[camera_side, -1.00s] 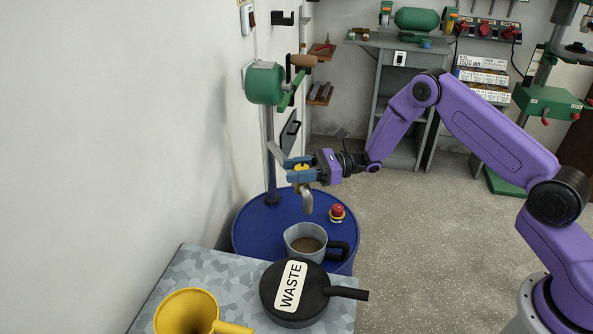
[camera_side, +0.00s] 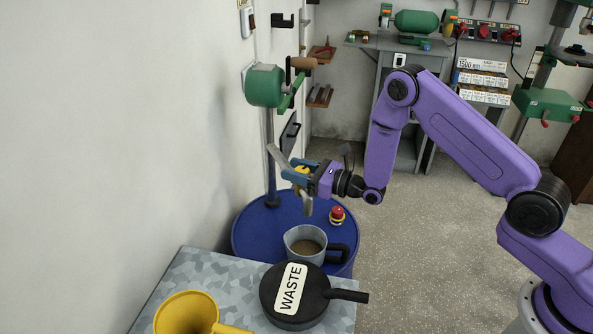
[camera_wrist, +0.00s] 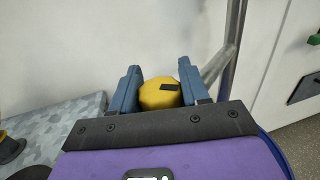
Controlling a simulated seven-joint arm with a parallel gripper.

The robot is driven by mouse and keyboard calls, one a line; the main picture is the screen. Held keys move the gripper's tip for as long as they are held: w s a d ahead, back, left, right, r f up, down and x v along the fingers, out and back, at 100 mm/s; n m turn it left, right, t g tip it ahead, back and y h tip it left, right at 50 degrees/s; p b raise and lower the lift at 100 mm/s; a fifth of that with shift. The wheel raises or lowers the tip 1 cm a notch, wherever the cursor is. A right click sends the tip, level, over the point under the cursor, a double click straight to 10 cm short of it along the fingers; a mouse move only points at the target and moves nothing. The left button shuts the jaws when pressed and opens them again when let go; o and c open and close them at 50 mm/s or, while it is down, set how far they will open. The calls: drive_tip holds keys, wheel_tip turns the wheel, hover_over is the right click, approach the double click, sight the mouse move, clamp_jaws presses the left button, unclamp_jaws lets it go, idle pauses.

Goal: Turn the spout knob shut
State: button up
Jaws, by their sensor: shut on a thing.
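The yellow spout knob (camera_wrist: 159,93) sits between the two blue fingers of my gripper (camera_wrist: 160,88) in the wrist view. A dark mark shows on the knob's face. In the side view my gripper (camera_side: 300,173) is shut on the knob (camera_side: 302,170), which is partly hidden by the fingers. The metal spout (camera_side: 307,203) hangs down just below the knob. The grey pipe (camera_side: 279,160) runs behind and left of it, above the blue drum.
A black WASTE pan (camera_side: 290,318) and yellow funnel (camera_side: 187,314) are on the speckled table (camera_side: 215,270). A green hand pump (camera_side: 264,86) is above.

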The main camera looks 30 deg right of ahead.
drive_tip(key=shift+d, duration=0.1)
idle(0.3)
drive_tip(key=o, duration=1)
drive_tip(key=shift+c, duration=0.2)
drive_tip(key=v, duration=1.7)
drive_tip(key=shift+s, duration=0.25)
